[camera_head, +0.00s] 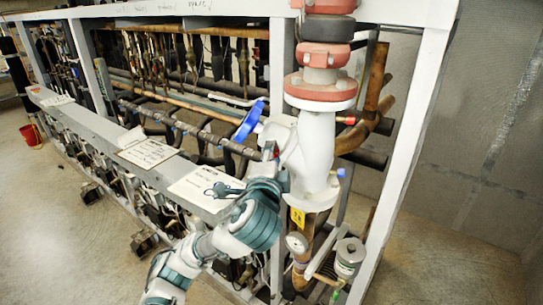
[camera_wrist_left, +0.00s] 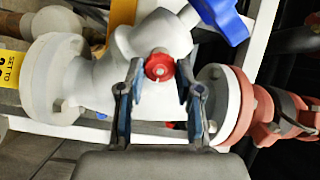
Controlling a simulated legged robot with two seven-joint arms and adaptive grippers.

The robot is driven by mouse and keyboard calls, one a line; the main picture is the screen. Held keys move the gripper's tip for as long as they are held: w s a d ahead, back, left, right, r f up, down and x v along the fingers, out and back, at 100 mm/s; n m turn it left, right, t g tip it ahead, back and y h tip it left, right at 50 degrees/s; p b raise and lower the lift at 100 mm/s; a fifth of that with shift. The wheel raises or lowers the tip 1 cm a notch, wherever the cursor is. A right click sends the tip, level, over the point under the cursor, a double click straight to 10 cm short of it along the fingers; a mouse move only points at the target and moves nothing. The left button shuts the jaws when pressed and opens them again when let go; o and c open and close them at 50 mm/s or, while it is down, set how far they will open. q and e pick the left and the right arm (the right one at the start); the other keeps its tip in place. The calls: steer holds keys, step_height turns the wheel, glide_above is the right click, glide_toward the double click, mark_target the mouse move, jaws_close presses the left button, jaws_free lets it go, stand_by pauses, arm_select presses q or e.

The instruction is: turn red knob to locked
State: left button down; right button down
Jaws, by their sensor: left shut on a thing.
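The red knob (camera_wrist_left: 160,66) sits on the side of a white valve body (camera_wrist_left: 165,38) in the left wrist view. My left gripper (camera_wrist_left: 159,72) reaches to it with one finger on each side and is shut on the knob. In the head view my left gripper (camera_head: 272,158) is at the left side of the white valve body (camera_head: 313,150). The knob is mostly hidden there by the gripper. My right gripper is in neither view.
A blue lever handle (camera_head: 248,121) is close above my left gripper, and also shows in the wrist view (camera_wrist_left: 222,18). Red flanges (camera_head: 320,88) top the valve. A white rack post (camera_head: 408,150) stands to the right. A ledge with paper signs (camera_head: 147,153) runs left.

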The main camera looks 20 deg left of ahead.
arm_select(q)
steer(key=shift+f, duration=0.2)
steer(key=c, duration=0.8)
jaws_free()
steer(key=shift+w, duration=0.1)
steer(key=shift+o, duration=0.2)
steer(key=shift+w, duration=0.1)
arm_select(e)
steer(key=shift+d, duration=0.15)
arm_select(q)
steer(key=s+d, duration=0.1)
steer(key=s, duration=0.6)
steer(key=shift+s, duration=0.15)
steer(key=shift+f, duration=0.1)
